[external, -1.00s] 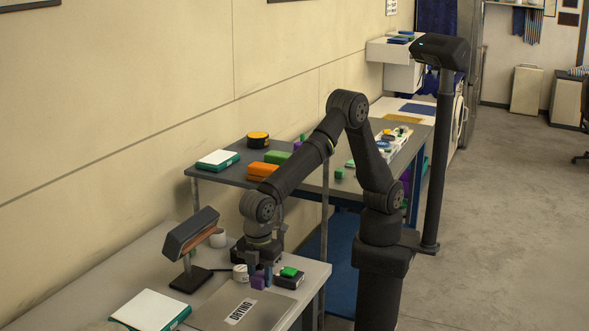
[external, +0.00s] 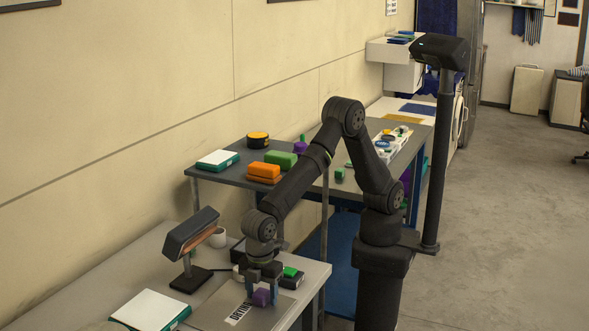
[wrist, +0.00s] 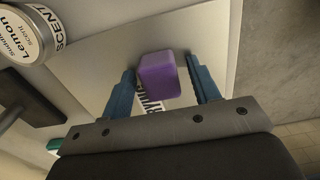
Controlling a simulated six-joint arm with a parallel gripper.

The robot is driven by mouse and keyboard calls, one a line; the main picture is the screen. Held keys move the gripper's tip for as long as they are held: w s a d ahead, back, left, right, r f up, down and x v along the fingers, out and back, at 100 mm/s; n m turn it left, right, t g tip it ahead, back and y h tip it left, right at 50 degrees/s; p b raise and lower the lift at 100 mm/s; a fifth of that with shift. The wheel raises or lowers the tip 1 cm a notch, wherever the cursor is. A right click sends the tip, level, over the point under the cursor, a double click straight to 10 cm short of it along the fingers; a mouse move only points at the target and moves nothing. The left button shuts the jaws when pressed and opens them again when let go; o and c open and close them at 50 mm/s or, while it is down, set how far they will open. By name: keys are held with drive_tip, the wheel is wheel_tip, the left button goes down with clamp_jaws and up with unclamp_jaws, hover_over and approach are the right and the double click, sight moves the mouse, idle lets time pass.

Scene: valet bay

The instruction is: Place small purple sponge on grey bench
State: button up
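The small purple sponge (external: 261,297) is between the fingers of my gripper (external: 262,294), low over a flat grey plate (external: 215,311) with a "DRYING" label. It appears to rest on the plate, though contact is hard to see. In the wrist view the sponge (wrist: 159,75) sits between the two blue fingers of my gripper (wrist: 160,80), with a narrow gap on each side. The fingers look open around it. The plate lies on the near light-grey bench (external: 160,250). A darker grey bench (external: 225,176) stands behind it.
A white tin (wrist: 22,35) shows in the wrist view. Orange (external: 264,170) and green (external: 281,159) blocks lie on the rear bench.

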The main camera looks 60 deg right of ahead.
sight(262, 292)
wheel_tip(262, 292, up, 11)
drive_tip(key=shift+o, duration=1.4)
drive_tip(key=shift+r, duration=0.7)
